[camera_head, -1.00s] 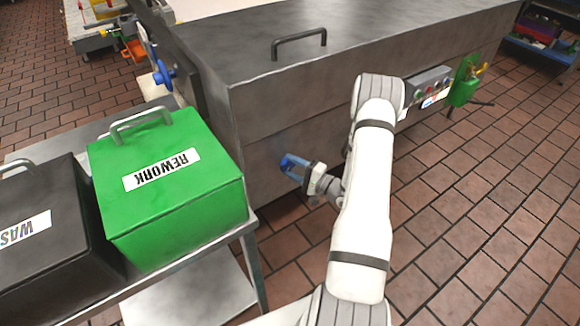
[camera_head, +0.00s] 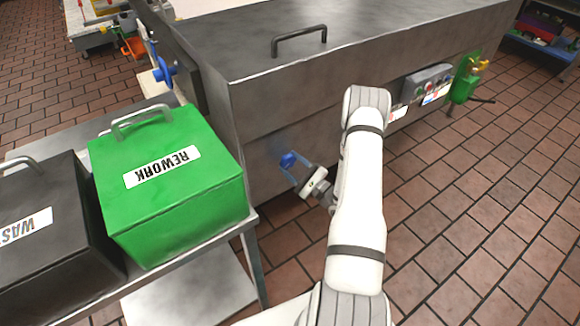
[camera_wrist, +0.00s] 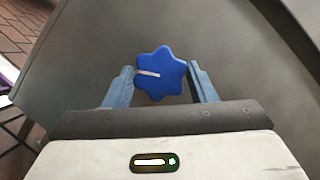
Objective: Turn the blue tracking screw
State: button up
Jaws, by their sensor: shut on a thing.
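The blue tracking screw (camera_wrist: 165,75) is a star-shaped knob with a white mark pointing left in the wrist view. It sits on the grey side panel of the machine. My gripper (camera_wrist: 163,82) has one blue-grey finger on each side of the knob and is shut on it. In the head view, my gripper (camera_head: 294,170) is at the lower side of the machine, at the blue knob (camera_head: 288,159). The fingers and knob are both blue and small there, so their contact is hard to make out.
The steel machine (camera_head: 350,60) has a top handle (camera_head: 299,38). Another blue knob (camera_head: 163,70) is on its left end. A green REWORK bin (camera_head: 190,210) and a black bin (camera_head: 50,260) stand on a steel cart at left. Tiled floor is open at right.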

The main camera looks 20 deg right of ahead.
jog(key=shift+a+f, duration=0.1)
dwell(0.3)
jog(key=o, duration=1)
jog(key=shift+v, duration=3.95)
